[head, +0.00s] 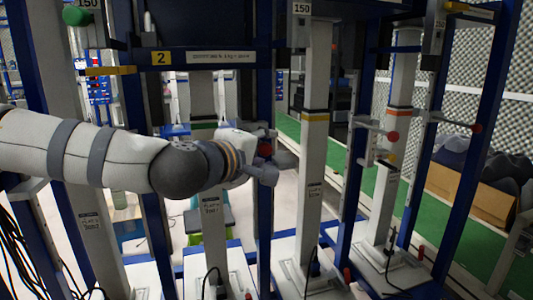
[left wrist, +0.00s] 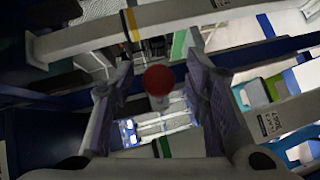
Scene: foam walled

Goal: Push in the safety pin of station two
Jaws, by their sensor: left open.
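The station two sign (head: 162,57) is a yellow plate with a 2 on the dark blue crossbeam in the head view. The safety pin's round red knob (head: 264,150) shows just beyond my left gripper (head: 262,171). In the left wrist view the red knob (left wrist: 158,80) appears between the two spread fingers of my left gripper (left wrist: 158,66), with visible gaps on both sides. The left gripper is open and holds nothing. My right gripper does not show.
Grey upright posts (head: 315,140) and blue frame posts (head: 488,130) stand close around my left arm. Other red knobs (head: 392,136) sit on a station to the right. Cables (head: 20,240) hang at lower left. A green floor strip (head: 440,215) runs behind.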

